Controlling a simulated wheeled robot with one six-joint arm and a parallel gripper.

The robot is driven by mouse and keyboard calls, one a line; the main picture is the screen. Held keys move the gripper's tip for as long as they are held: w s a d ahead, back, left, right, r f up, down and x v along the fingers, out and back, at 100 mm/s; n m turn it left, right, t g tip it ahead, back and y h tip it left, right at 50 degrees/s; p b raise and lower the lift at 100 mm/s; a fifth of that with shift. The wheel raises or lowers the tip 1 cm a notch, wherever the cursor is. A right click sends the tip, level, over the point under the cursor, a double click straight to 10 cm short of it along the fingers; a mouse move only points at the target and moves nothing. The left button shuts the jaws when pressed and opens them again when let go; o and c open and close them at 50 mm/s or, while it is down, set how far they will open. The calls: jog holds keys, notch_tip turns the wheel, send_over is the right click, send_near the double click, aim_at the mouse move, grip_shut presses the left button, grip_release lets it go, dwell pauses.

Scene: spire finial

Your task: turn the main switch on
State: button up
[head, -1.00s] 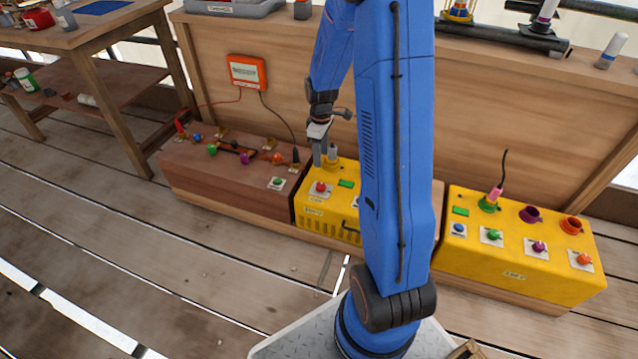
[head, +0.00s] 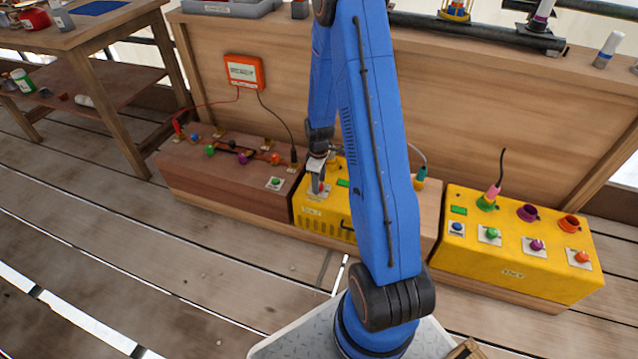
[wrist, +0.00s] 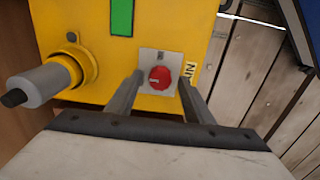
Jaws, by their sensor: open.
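The main switch is a round red knob (wrist: 160,77) on a pale square plate, on top of the middle yellow box (head: 322,218). A partly cut-off label lies beside the plate in the wrist view. My gripper (wrist: 160,80) is open, with one finger on each side of the red knob; whether they touch it I cannot tell. In the head view my gripper (head: 317,185) is over the front left of this box and hides the knob.
A grey plug (wrist: 40,82) sits in a yellow socket beside the switch, near a green panel (wrist: 122,17). A brown box (head: 225,187) stands left, another yellow box (head: 515,273) right. A wooden panel rises behind.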

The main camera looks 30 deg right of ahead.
jog(key=shift+f, duration=0.35)
jog(key=shift+c, duration=0.2)
jog(key=c, duration=1)
